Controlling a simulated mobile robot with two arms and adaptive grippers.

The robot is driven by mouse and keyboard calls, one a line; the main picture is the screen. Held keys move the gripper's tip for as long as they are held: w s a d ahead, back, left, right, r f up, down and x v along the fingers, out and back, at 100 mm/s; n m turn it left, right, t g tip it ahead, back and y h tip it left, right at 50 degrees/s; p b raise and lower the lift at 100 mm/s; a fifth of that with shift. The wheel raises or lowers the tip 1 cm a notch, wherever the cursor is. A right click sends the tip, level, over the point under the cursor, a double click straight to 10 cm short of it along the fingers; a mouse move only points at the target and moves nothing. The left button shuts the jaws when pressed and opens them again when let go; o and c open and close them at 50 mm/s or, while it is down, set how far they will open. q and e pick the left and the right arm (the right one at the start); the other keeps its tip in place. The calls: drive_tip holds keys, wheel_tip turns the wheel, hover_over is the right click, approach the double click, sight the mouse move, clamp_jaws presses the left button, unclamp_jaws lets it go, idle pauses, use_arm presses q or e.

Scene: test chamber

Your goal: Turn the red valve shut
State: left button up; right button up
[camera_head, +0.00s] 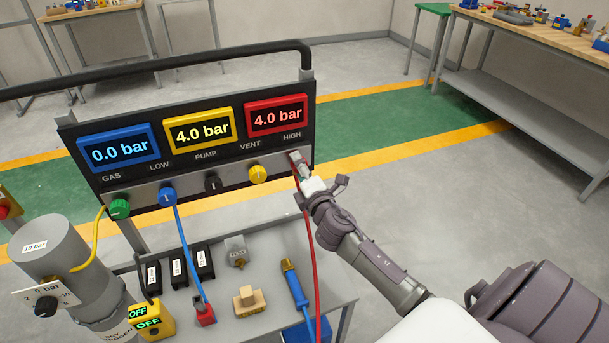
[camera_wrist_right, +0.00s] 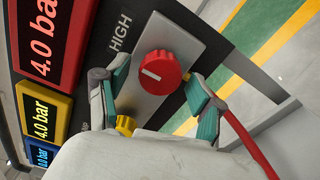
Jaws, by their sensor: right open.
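The red valve (camera_wrist_right: 160,73) is a round knob with a white mark line, on the grey strip under the label HIGH in the right wrist view. My right gripper (camera_head: 301,172) is at the right end of the panel (camera_head: 135,187) in the head view, where it hides most of the red valve. In the wrist view its two open fingers stand on either side of the knob, with visible gaps, not gripping it. The red display (camera_head: 276,116) reads 4.0 bar, the yellow display (camera_head: 199,130) 4.0 bar and the blue display (camera_head: 119,148) 0.0 bar. My left gripper is not in view.
Green (camera_head: 120,207), blue (camera_head: 167,195), black (camera_head: 212,183) and yellow (camera_head: 257,174) knobs line the panel. A red hose (camera_head: 310,235) hangs beside my right gripper. Below are a grey bench (camera_head: 262,268) with small parts and a grey cylinder (camera_head: 50,245). A black rail (camera_head: 190,62) runs above.

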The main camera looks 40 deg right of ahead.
drive_tip(key=v, duration=1.1)
drive_tip(key=shift+s, duration=0.4)
drive_tip(key=shift+f, duration=0.1)
